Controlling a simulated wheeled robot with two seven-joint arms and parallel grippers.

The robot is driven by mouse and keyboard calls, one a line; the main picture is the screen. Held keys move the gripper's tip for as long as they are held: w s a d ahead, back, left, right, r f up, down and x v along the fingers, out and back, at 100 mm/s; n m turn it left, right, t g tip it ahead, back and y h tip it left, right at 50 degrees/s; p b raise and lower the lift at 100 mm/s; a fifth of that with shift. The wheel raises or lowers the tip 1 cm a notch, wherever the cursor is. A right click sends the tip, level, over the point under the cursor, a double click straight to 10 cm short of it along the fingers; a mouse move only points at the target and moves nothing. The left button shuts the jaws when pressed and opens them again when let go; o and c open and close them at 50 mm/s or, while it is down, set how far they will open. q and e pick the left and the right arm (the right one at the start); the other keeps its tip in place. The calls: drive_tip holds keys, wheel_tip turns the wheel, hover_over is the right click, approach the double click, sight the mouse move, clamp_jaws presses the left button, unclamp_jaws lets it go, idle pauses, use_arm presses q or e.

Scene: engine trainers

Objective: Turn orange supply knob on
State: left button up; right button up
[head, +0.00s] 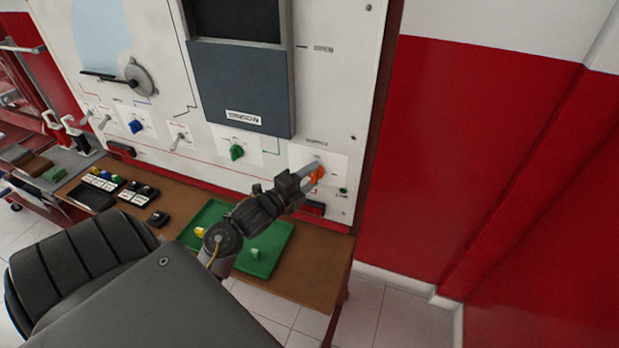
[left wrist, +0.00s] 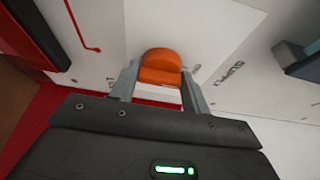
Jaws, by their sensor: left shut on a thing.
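The orange supply knob (head: 317,174) sits on a white label plate at the lower right of the white trainer panel (head: 345,60), under the word SUPPLY. My left gripper (head: 311,171) reaches up to it from the left and is shut on the knob. In the left wrist view the knob (left wrist: 160,67) sits between the two grey fingers (left wrist: 158,85), one on each side. The fingers partly cover the knob in the head view. My right gripper is not in view.
A green knob (head: 236,152) and a blue knob (head: 136,126) are further left on the panel. Below is a brown bench (head: 318,270) with a green tray (head: 275,262) and small switch blocks. A red wall (head: 460,130) stands at the right.

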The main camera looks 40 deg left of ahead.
use_arm(q)
drive_tip(key=m+g, duration=0.1)
drive_tip(key=m, duration=0.2)
drive_tip(key=shift+m+g, duration=0.3)
drive_tip(key=shift+d+r+m+g+y+b, duration=0.1)
drive_tip(key=shift+m+g+y+b, duration=0.4)
drive_tip(key=shift+m+b, duration=0.45)
drive_tip(key=m+g+y+b, duration=0.1)
drive_tip(key=m+b, duration=0.1)
drive_tip(key=m, duration=0.1)
drive_tip(key=shift+w+d+r+m+g+y+b, duration=0.1)
drive_tip(key=shift+m+g+y+b, duration=0.2)
drive_tip(key=shift+m+y+b, duration=0.5)
drive_tip(key=shift+r+m+g+y+b, duration=0.2)
drive_tip(key=shift+m+g+y+b, duration=0.3)
drive_tip(key=shift+m, duration=0.65)
drive_tip(key=shift+f+m+y, duration=0.1)
drive_tip(key=shift+m+y, duration=0.2)
drive_tip(key=shift+d, duration=0.1)
